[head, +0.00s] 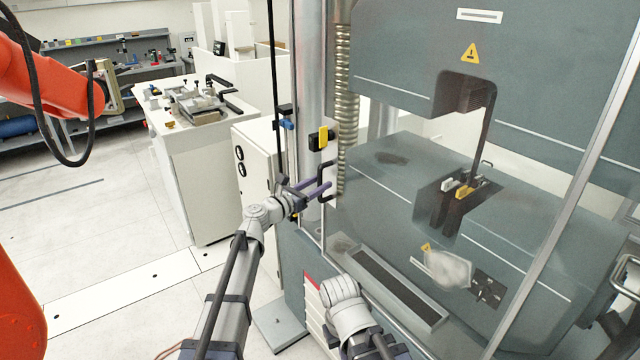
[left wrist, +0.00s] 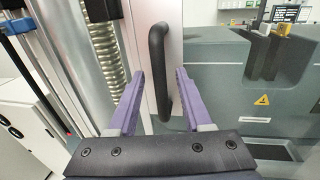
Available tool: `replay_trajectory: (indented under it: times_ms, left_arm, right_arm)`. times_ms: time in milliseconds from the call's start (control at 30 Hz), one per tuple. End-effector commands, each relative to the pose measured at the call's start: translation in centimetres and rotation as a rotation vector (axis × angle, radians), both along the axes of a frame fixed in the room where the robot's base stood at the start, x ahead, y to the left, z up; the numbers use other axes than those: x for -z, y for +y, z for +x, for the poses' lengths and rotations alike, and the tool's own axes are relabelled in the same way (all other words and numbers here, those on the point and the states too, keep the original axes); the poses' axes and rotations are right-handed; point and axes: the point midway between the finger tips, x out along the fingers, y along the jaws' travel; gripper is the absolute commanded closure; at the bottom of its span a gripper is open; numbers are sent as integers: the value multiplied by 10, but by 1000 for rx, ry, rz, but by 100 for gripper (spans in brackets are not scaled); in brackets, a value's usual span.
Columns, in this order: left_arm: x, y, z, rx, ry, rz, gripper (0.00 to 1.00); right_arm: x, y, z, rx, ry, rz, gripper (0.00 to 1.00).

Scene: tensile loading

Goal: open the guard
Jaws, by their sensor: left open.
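The guard is a clear panel in a metal frame across the front of the grey testing machine; its right frame bar (head: 560,215) slants through the head view. A black bar handle (head: 323,170) stands upright on its left edge strip. My left gripper (head: 318,189) is open at the handle, its purple fingers pointing at it. In the left wrist view the handle (left wrist: 158,65) shows between the two spread fingers (left wrist: 158,100), with a gap visible on each side. Whether the fingertips reach past the bar I cannot tell. My right gripper is not in view.
A yellow and black block (head: 318,138) sits on the frame just above the handle. A ribbed column (head: 343,110) stands behind it. A white cabinet (head: 258,165) and a white bench (head: 195,170) stand to the left. An orange robot arm (head: 45,80) hangs at far left.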

Motion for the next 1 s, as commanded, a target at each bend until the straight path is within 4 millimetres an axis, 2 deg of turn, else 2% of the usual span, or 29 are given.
replay_trajectory:
  times_ms: [100, 333, 767, 800, 1000]
  left_arm:
    - [0, -7, 8, 0, 0, 0, 50]
    - [0, -7, 8, -1, 0, 0, 50]
    - [0, -7, 7, 0, 0, 0, 98]
    - [0, -7, 7, 0, 0, 0, 100]
    - [0, -7, 7, 0, -1, 1, 100]
  right_arm:
    - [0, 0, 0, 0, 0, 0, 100]
    - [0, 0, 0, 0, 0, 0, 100]
    - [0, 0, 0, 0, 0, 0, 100]
    - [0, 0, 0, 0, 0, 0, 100]
    - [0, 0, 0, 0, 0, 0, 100]
